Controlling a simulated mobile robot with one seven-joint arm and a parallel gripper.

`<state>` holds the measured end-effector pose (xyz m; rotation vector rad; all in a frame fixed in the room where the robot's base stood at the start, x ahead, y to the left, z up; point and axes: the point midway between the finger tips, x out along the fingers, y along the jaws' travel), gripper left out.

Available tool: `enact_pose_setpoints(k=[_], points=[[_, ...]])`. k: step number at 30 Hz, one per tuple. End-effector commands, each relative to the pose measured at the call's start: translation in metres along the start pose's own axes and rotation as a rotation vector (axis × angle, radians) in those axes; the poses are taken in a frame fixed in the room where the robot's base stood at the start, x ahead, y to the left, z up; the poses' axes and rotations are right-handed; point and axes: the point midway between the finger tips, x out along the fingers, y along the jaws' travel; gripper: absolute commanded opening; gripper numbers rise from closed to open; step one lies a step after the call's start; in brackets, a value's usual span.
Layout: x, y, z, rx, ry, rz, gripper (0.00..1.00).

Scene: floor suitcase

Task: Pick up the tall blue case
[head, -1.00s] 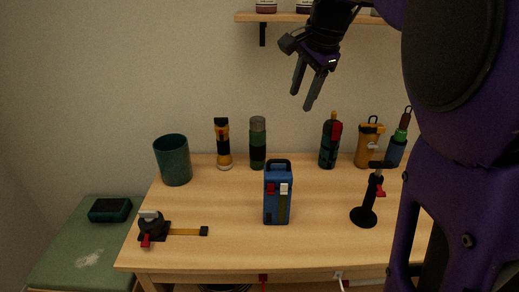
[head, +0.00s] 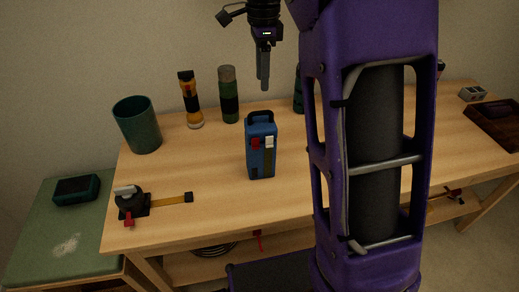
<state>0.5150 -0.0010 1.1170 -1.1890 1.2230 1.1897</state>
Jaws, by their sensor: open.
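The tall blue case (head: 261,147) stands upright on the wooden table, with a dark handle on top and red and white clasps on its front. My gripper (head: 263,78) points down above the case, with clear space between its fingertips and the handle. The fingers show nearly edge-on, one behind the other, and hold nothing.
Behind the case stand a green cup (head: 138,124), an orange-black flashlight (head: 190,99) and a green flask (head: 229,94). A black clamp tool with a strap (head: 132,203) lies front left. A wooden tray (head: 497,124) is far right. My arm hides the table's middle right.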

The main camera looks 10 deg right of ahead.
Motion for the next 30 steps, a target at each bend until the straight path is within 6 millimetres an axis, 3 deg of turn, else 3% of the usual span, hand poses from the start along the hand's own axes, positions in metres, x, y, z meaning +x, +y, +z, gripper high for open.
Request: enact_pose_setpoints(k=[3, 7, 16, 24, 30], points=[[0.03, 0.001, 0.0, 0.0, 0.0, 0.004, 0.52], [0.052, 0.0, 0.0, 0.0, 0.0, 0.002, 0.52], [0.076, -0.001, 0.001, -0.001, -0.001, 0.001, 0.52], [0.113, -0.004, 0.003, -0.001, 0.0, 0.001, 0.52], [0.118, -0.004, 0.003, -0.001, 0.0, -0.002, 0.52]])
